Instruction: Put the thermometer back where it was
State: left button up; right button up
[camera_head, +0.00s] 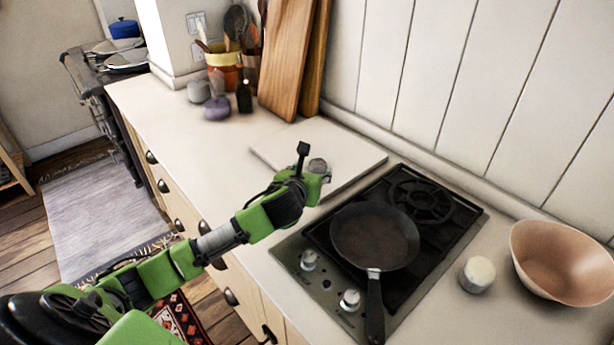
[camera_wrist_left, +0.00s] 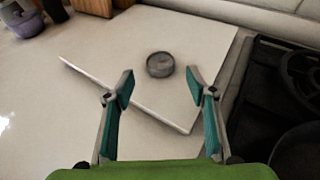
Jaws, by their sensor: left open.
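The thermometer looks like a small round grey dial. It lies on the white board (camera_wrist_left: 205,40) in the left wrist view (camera_wrist_left: 160,65), near the middle of the board. In the head view the thermometer (camera_head: 318,165) shows just past my left gripper (camera_head: 322,181), which partly covers it. My left gripper is open and empty, and it also shows in the left wrist view (camera_wrist_left: 160,92). Its two fingers point toward the board, with the thermometer ahead of and between the fingertips, apart from them. My right gripper is not in view.
A stove with a black pan (camera_head: 375,237) stands right of the white board. A small pale jar (camera_head: 477,274) and a wide bowl (camera_head: 563,262) are farther right. Wooden boards (camera_head: 287,60), a utensil pot (camera_head: 224,68) and small jars stand behind. The counter left of the board is clear.

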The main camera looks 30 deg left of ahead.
pick_arm(q)
jog(key=shift+v, duration=2.6)
